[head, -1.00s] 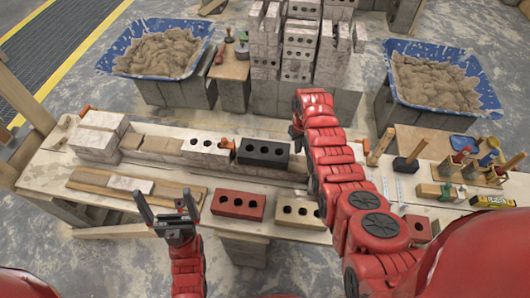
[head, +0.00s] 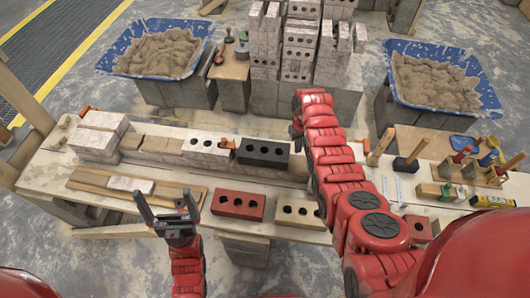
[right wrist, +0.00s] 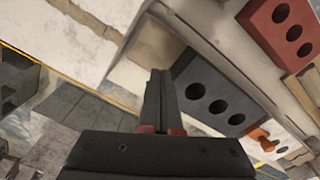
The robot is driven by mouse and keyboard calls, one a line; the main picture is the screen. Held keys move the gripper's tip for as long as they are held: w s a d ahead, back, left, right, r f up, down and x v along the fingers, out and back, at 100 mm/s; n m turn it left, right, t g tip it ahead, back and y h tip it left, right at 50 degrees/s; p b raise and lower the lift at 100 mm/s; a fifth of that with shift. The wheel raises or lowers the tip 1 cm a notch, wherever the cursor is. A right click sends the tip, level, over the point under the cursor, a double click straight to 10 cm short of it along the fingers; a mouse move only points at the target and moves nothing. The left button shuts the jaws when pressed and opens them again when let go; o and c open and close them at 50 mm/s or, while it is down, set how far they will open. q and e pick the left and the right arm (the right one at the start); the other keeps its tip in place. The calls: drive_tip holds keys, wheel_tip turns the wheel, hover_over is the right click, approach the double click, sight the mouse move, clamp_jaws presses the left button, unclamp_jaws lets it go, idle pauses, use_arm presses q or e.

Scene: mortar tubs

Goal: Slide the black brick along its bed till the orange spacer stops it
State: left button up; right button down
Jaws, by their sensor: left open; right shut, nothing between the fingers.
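The black brick (head: 262,153), with three holes, lies on the long course of the wall. The orange spacer (head: 228,143) is just left of it, beside a pale three-holed brick (head: 207,148). In the right wrist view the black brick (right wrist: 215,92) and the orange spacer (right wrist: 262,138) are very close; I cannot tell whether they touch. My right gripper (right wrist: 157,75) is shut and empty, close by the brick's end away from the spacer; contact is unclear. In the head view my right arm partly hides it. My left gripper (head: 164,200) is open and empty in front of the bench.
A red brick (head: 238,205) and a cream brick (head: 298,210) lie in front of the wall. A board (head: 85,180) lies at the left. Blue mortar tubs (head: 106,60) and stacked bricks stand behind. Tools and a mallet (head: 405,165) are at the right.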

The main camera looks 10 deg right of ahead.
sight(288, 153)
drive_tip(key=shift+f, duration=0.15)
drive_tip(key=shift+f+b, duration=3)
drive_tip(key=shift+f, duration=0.55)
drive_tip(key=shift+r, duration=0.15)
drive_tip(key=shift+r+p, duration=0.35)
drive_tip(key=shift+r, duration=0.05)
drive_tip(key=shift+w+a+b, duration=0.25)
drive_tip(key=shift+a+b, duration=0.25)
drive_tip(key=shift+a, duration=0.35)
drive_tip(key=shift+w+a+b, duration=0.2)
drive_tip(key=shift+a+b, duration=0.25)
drive_tip(key=shift+a, duration=0.4)
